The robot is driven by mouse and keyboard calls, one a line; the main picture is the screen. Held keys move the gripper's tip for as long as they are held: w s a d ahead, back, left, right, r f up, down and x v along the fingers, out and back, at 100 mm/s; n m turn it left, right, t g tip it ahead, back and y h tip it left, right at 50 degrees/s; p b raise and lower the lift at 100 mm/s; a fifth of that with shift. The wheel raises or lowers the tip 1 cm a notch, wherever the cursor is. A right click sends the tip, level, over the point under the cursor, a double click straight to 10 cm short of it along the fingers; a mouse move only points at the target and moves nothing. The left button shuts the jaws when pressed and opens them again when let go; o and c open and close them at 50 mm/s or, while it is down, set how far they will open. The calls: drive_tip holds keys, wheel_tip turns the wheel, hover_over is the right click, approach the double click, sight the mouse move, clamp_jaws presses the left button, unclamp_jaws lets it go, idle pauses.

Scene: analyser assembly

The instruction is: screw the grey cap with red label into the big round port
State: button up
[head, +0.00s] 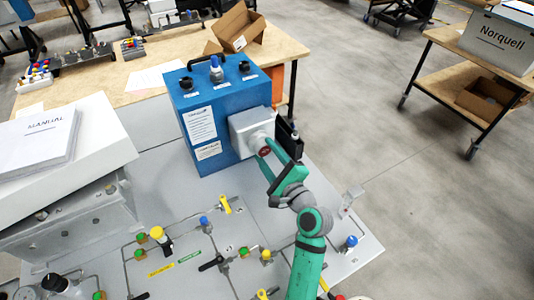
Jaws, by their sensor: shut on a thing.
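The blue analyser box (185,105) stands on the grey panel, with a light grey housing (243,125) on its right-hand face. The big round port is on that housing and is mostly hidden. The grey cap with the red label (264,151) is at the front of the housing, its red label facing outward. My gripper (268,149) is shut on the cap. The cap is at the port, but I cannot tell whether it is seated or threaded, or how straight it sits.
Valves with yellow, blue and green handles (157,233) and thin pipes cover the panel below. A dark bracket (291,138) stands close to the right of the housing. A white box with a manual (38,137) is at the left. Open floor (400,180) lies to the right.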

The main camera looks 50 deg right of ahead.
drive_tip(key=m, duration=0.8)
drive_tip(key=shift+m, duration=0.3)
drive_tip(key=m, duration=0.8)
drive_tip(key=shift+d, duration=0.1)
drive_tip(key=o, duration=1)
